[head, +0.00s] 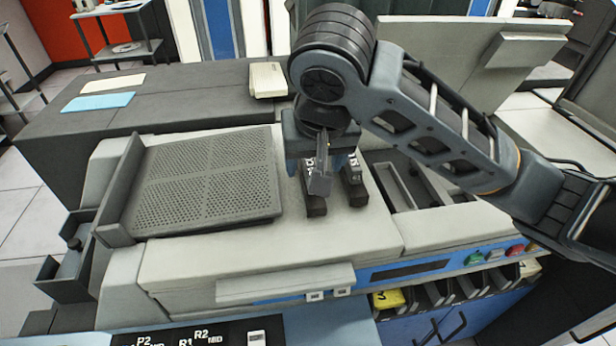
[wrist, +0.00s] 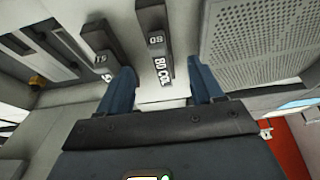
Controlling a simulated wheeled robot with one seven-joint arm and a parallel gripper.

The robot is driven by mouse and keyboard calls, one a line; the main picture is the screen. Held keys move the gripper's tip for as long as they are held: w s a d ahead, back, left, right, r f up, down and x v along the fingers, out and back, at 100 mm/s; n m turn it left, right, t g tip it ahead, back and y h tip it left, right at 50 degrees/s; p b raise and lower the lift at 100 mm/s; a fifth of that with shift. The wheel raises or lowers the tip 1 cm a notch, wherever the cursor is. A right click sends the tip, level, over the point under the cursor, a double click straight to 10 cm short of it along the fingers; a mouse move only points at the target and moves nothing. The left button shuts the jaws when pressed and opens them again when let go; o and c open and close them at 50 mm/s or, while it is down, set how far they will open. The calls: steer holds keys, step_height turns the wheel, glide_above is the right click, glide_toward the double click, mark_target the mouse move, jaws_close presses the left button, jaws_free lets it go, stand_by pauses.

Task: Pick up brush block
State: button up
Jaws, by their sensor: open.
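Two narrow dark blocks with white lettering stand side by side on the pale machine top, beside the perforated plate. The left block (head: 316,207) is partly hidden by my gripper (head: 322,165) in the head view. In the wrist view this block (wrist: 152,22) lies ahead, lined up with the gap between my blue fingers (wrist: 161,75). The right block (head: 355,192) also shows in the wrist view (wrist: 100,37), outside the fingers. The lettering is only partly legible, so I cannot tell which is the brush block. My gripper is open and empty.
The perforated plate (head: 212,180) lies left of the blocks. A recessed bay (head: 410,185) is to the right. The front panel has coloured buttons (head: 495,254) and card pockets below. A small beige box (head: 267,80) sits behind. The pale top (head: 270,240) in front is clear.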

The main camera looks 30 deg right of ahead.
mark_target(311, 167)
steer(key=shift+b+x, duration=0.45)
steer(key=shift+x, duration=0.7)
steer(key=w+f, duration=0.2)
steer(key=f, duration=0.1)
steer(key=shift+w+d+f, duration=0.1)
steer(key=shift+w+d, duration=0.1)
steer(key=shift+d, duration=0.2)
steer(key=shift+w+f, duration=0.2)
steer(key=shift+f, duration=0.3)
steer(key=shift+c, duration=0.4)
jaws_close()
